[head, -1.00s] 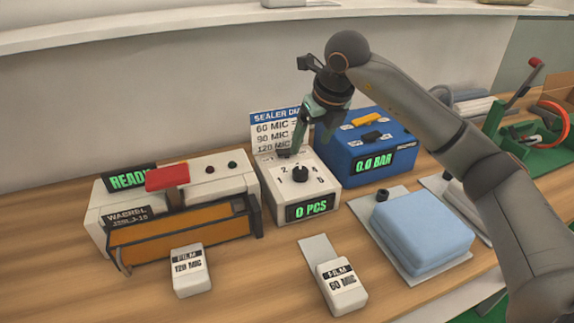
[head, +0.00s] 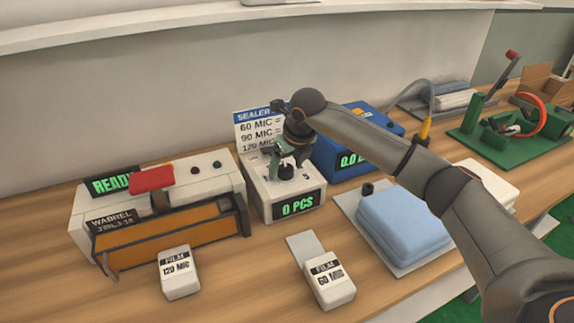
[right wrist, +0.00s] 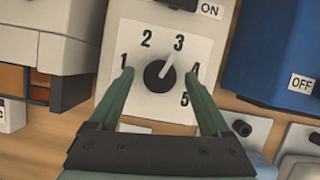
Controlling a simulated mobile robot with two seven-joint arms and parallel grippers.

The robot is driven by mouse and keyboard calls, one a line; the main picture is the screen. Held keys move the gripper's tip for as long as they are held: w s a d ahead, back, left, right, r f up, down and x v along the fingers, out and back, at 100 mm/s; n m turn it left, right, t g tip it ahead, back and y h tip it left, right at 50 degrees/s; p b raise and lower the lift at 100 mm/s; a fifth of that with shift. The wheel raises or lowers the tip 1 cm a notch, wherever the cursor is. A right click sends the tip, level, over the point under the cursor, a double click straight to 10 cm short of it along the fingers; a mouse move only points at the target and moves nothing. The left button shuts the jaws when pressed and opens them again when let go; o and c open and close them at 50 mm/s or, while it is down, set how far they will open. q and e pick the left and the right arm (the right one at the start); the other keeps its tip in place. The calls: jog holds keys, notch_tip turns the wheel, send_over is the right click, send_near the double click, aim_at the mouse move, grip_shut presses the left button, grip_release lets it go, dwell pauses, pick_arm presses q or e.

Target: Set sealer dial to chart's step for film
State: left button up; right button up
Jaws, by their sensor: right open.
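The white control box (head: 262,205) carries a black dial (right wrist: 158,76) with a pale pointer aimed at the 3 on its printed scale of several steps. My right gripper (head: 285,166) is over the box; in the right wrist view its open fingers (right wrist: 159,74) stand either side of the dial, apparently clear of it. The sealer dial chart (head: 258,132) behind the box lists 60, 90 and 120 MIC; my arm hides the step values. A film block marked 120 MIC (head: 179,275) lies before the sealer (head: 150,185). Another marked 60 MIC (head: 329,283) lies on a grey strip. My left gripper is out of view.
A blue unit (head: 335,165) with a green display stands close right of the box, partly behind my arm. A light-blue folded pad (head: 400,232) lies on a grey sheet at right. A green stand with an orange ring (head: 530,118) is farther right. Bare wood lies front left.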

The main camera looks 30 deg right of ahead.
grip_shut()
dwell(0.7)
